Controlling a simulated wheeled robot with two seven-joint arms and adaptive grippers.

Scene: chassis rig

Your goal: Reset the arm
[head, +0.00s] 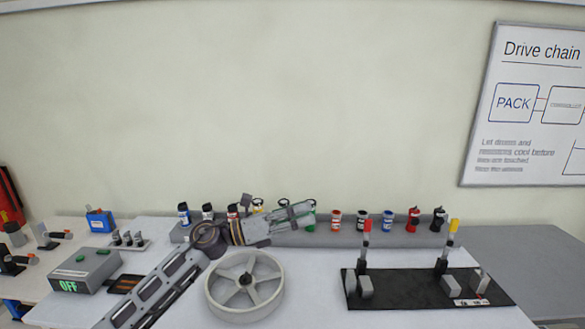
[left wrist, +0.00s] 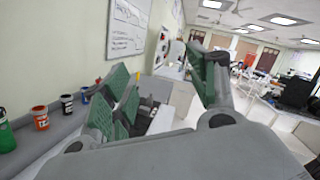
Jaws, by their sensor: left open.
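My left arm reaches in from the bottom left of the head view. Its gripper (head: 308,213) points right, in front of the row of small bottles at the back of the table. In the left wrist view the two green-padded fingers of the left gripper (left wrist: 165,88) stand well apart, with nothing held between them. The arm hides part of the row and a green bottle (head: 309,227) partly. My right gripper is in neither view.
A spoked wheel (head: 216,293) lies below my left arm. A black board (head: 410,291) with upright levers lies at the right. A grey box reading OFF (head: 86,270) and a blue box (head: 99,220) are at the left. An orange-labelled bottle (head: 336,220) stands on the back ledge.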

